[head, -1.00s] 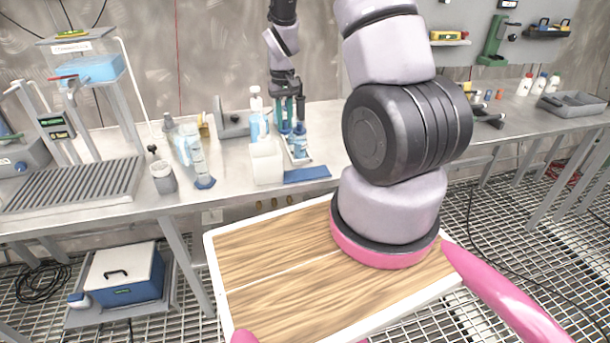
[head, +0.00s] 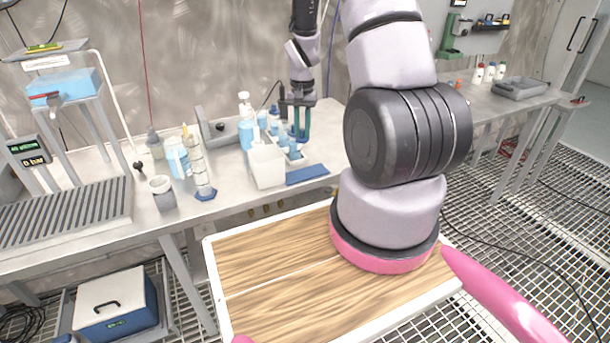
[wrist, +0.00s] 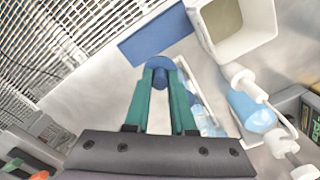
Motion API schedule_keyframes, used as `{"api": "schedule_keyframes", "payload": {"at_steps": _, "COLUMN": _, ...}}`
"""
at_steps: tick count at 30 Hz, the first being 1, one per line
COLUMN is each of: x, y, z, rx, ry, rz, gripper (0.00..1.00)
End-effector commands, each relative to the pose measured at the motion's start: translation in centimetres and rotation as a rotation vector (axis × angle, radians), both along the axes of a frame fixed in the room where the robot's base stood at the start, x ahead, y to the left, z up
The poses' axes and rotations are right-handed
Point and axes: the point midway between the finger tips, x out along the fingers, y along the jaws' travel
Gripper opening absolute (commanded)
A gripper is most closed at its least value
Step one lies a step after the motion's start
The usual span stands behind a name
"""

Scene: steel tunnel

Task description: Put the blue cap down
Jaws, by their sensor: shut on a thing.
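My gripper (wrist: 160,85) is shut on a blue cap (wrist: 160,73), which sits between the tips of the teal fingers in the wrist view. In the head view my gripper (head: 302,122) points down above the bench, near a rack of small blue-topped vials (head: 291,150). The fingers partly hide the cap. A flat blue mat (head: 308,174) lies on the bench in front of the gripper; it also shows beyond the fingertips in the wrist view (wrist: 150,38). The cap appears apart from the mat, held above the bench.
A white open bin (head: 267,167) stands left of the mat. A pump bottle (head: 246,125), a graduated cylinder (head: 199,165) and a grey cup (head: 162,192) stand farther left.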

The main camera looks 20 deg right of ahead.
Motion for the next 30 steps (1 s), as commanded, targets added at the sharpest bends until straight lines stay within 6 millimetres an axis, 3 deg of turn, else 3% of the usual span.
{"api": "schedule_keyframes", "payload": {"at_steps": 12, "x": -1.9, "y": -3.5, "z": -0.8, "rx": 0.000, "ry": 0.002, "rz": -0.406, "gripper": 0.00}}
{"api": "schedule_keyframes", "payload": {"at_steps": 21, "x": -2.1, "y": -3.7, "z": -5.5, "rx": -0.001, "ry": 0.004, "rz": -0.441, "gripper": 0.00}}
{"api": "schedule_keyframes", "payload": {"at_steps": 30, "x": -2.1, "y": -3.7, "z": -8.3, "rx": 0.000, "ry": 0.003, "rz": -0.440, "gripper": 0.00}}
